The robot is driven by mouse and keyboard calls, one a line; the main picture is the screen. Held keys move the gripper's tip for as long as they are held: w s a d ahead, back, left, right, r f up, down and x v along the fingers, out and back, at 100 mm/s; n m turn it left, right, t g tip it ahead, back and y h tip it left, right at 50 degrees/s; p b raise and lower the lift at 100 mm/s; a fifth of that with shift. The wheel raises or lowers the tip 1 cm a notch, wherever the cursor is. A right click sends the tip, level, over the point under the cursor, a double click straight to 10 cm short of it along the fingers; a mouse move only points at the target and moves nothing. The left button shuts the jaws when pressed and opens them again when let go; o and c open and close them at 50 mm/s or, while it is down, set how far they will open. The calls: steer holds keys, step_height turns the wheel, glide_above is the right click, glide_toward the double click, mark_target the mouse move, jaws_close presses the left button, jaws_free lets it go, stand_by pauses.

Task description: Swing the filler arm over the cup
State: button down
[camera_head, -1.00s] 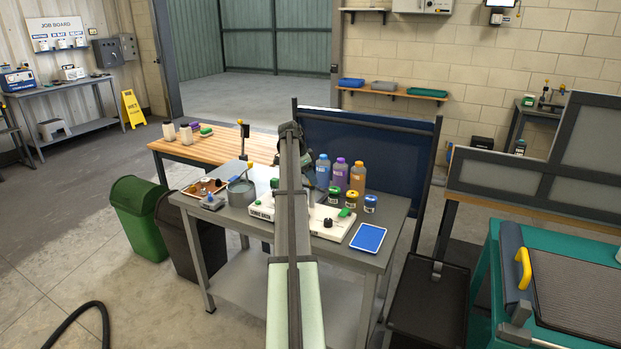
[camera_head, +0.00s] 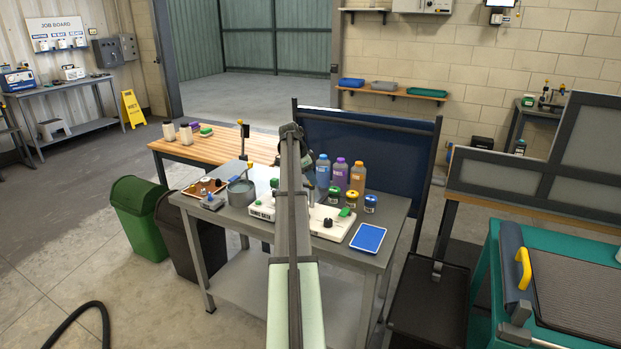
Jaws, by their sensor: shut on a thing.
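My arm runs up the middle of the view, and its dark far end, where my gripper (camera_head: 309,154) is, hangs over the grey metal table (camera_head: 385,240). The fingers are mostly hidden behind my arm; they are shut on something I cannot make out. A round grey pot (camera_head: 240,193) stands on the left of the table. A dark post with a yellow collar (camera_head: 243,146) stands behind it. I cannot clearly pick out the filler arm or the cup; the area behind my arm is hidden.
A white device (camera_head: 326,222) sits at the table's front, with a blue tablet (camera_head: 368,238) to its right. Bottles (camera_head: 340,174) and small jars (camera_head: 370,203) stand behind. A brown tray (camera_head: 207,187) lies at left. A blue panel (camera_head: 375,150) rises behind the table. Bins (camera_head: 140,215) stand left.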

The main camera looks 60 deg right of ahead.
steer(key=shift+a+n, duration=0.1)
steer(key=shift+n, duration=0.2)
steer(key=n+t, duration=0.1)
steer(key=n, duration=0.2)
steer(key=shift+s+n+h, duration=0.15)
steer(key=shift+n+h, duration=0.25)
steer(key=n+t, duration=0.2)
steer(key=n, duration=0.2)
steer(key=shift+s, duration=0.1)
steer(key=n+t, duration=0.2)
steer(key=n, duration=0.3)
steer(key=shift+s, duration=0.1)
steer(key=shift+n+t+y, duration=0.4)
steer(key=shift+n+t, duration=0.3)
steer(key=shift+n, duration=1.5)
steer(key=shift+s, duration=0.1)
steer(key=c, duration=0.8)
jaws_free()
